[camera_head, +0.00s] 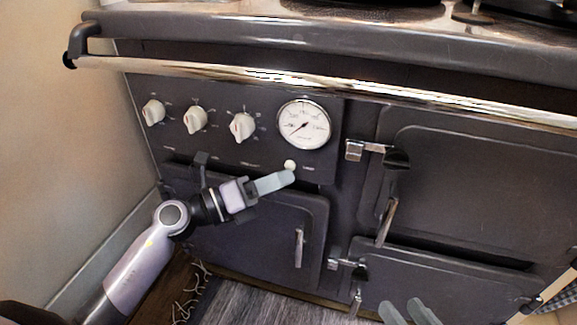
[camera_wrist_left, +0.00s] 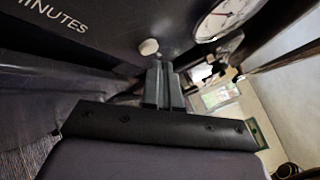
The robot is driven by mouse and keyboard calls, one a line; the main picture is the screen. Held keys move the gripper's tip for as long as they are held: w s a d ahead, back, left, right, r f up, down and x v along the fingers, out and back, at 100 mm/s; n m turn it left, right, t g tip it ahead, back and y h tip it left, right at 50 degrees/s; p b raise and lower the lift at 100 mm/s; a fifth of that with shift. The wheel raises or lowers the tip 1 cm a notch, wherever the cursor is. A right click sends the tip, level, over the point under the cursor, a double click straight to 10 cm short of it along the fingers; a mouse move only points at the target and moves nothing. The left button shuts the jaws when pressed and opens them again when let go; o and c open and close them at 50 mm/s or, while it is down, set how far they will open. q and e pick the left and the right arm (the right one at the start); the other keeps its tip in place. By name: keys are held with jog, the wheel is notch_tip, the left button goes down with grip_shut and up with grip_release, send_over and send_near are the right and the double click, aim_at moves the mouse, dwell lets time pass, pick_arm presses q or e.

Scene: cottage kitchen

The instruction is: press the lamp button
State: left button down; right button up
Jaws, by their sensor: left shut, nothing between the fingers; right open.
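The small round white button (camera_head: 290,165), which I take for the lamp button, is on the dark range panel just below the round gauge. It also shows in the left wrist view (camera_wrist_left: 149,47). My left gripper (camera_head: 289,176) is shut and empty, its fingertips right by the button, just below it in the head view. In the left wrist view the fingertips (camera_wrist_left: 160,67) are just below and right of the button. I cannot tell whether they touch it. My right gripper (camera_head: 410,313) is open and empty at the bottom edge, well away from the button.
Several white knobs (camera_head: 194,119) are left of the gauge (camera_head: 303,124). A chrome rail (camera_head: 330,86) runs across above the panel. Latched oven doors (camera_head: 450,185) are at the right and below. A grey rug (camera_head: 270,305) lies on the floor.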

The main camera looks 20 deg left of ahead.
pick_arm(q)
jog(key=shift+w, duration=0.15)
dwell(0.5)
jog(key=shift+w, duration=0.3)
dwell(0.5)
jog(key=shift+s, duration=0.1)
jog(key=shift+s+p, duration=0.3)
jog(key=shift+s, duration=0.1)
jog(key=shift+s, duration=0.1)
jog(key=s+p, duration=0.1)
jog(key=s, duration=0.4)
jog(key=shift+s+a+p, duration=0.1)
jog(key=shift+s+p, duration=0.2)
jog(key=shift+s, duration=0.1)
